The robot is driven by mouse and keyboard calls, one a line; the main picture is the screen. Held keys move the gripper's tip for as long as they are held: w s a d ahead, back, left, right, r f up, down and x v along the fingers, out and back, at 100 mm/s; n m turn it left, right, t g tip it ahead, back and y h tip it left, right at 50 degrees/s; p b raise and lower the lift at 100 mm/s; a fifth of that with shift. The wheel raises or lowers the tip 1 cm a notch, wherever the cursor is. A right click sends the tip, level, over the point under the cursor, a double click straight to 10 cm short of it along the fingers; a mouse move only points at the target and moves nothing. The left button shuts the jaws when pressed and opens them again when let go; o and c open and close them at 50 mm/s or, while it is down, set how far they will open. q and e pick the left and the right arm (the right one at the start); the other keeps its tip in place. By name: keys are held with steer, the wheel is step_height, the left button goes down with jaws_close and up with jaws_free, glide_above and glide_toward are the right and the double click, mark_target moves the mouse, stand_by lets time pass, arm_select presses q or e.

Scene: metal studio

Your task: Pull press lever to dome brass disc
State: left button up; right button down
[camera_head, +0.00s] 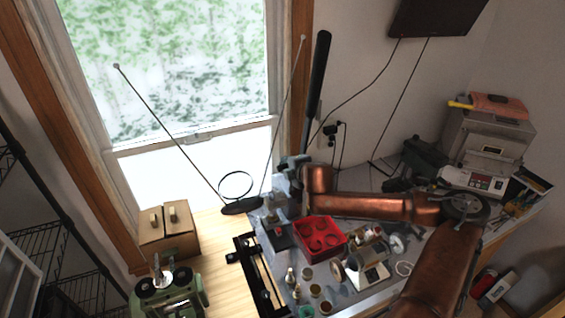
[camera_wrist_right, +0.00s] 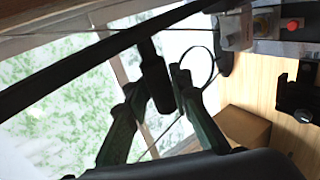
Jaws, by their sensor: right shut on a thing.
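The press (camera_head: 277,203) is a grey metal body at the back of the bench, partly hidden by my right arm. A long black lever (camera_head: 319,75) rises steeply behind my right wrist. My right gripper (camera_head: 291,162) is small and dark beside the press top. In the right wrist view, a dark cylindrical grip (camera_wrist_right: 155,82) on a long dark bar (camera_wrist_right: 90,58) sits between the fingers of my right gripper (camera_wrist_right: 160,88), which is shut on it. I cannot make out the brass disc or what lies under the press. My left gripper is out of view.
A red tray (camera_head: 342,246) with round wells and a small motor-like machine (camera_head: 370,272) stand in front of my right arm. A black rail (camera_head: 248,262), a cardboard box (camera_head: 178,246) and a green machine (camera_head: 185,296) are to the left. Bare wood (camera_head: 222,262) lies between them.

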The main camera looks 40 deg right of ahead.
steer(key=shift+s+a, duration=0.2)
steer(key=shift+s, duration=0.3)
steer(key=s+p, duration=0.1)
steer(key=s+a+f+p, duration=0.1)
steer(key=s+f+p, duration=0.1)
steer(key=s, duration=0.1)
steer(key=shift+a+p, duration=0.15)
steer(key=shift+p, duration=0.2)
steer(key=shift+s, duration=0.1)
